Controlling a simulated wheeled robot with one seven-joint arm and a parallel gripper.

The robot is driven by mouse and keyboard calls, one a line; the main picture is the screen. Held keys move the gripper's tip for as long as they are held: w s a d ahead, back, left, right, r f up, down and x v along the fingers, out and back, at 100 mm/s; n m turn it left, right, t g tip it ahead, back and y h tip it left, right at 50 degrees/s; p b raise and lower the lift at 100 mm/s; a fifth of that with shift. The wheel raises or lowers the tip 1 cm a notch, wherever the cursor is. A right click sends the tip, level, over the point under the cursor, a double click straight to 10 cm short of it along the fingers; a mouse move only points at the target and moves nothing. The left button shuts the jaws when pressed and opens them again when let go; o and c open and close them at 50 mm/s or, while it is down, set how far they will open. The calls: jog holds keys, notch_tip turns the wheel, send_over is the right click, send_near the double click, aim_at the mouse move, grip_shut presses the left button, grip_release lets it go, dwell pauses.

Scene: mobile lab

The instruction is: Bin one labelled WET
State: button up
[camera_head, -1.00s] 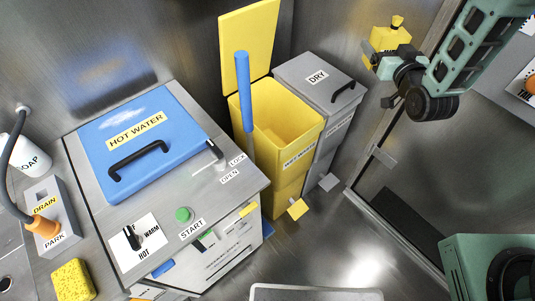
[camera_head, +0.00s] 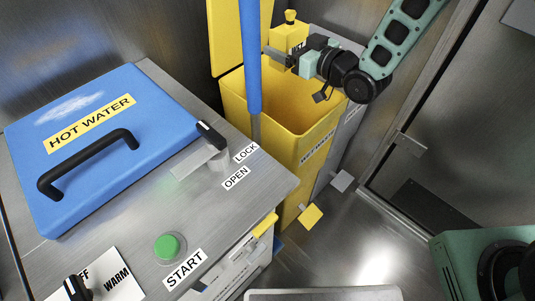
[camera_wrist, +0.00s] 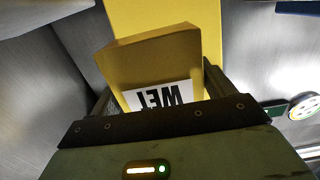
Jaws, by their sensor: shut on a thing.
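My gripper (camera_head: 277,55) is shut on a small yellow container (camera_head: 291,34) with a knob-like top. In the wrist view the held container (camera_wrist: 155,60) sits between the fingers and shows a white label reading WET, upside down. In the head view it appears above the back right rim of the open yellow bin (camera_head: 290,150), clear of the floor. The bin's front label seems to start with WET. Its yellow lid (camera_head: 226,35) stands raised at the back. The bin's inside bottom is hidden.
A grey bin (camera_head: 347,130) stands right of the yellow one, largely hidden by my arm. A blue post (camera_head: 250,60) rises in front of the yellow bin. The hot water unit with blue lid (camera_head: 95,140) fills the left. Yellow (camera_head: 311,216) and grey (camera_head: 341,181) pedals stick out low.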

aim_at(299, 31)
jog(key=shift+f+b, duration=1.85)
jog(key=shift+f, duration=1.1)
jog(key=o, duration=1)
jog(key=shift+c, duration=0.2)
jog(key=shift+r, duration=0.1)
notch_tip(299, 31, up, 10)
jog(key=shift+f+p, duration=0.1)
jog(key=shift+p, duration=0.75)
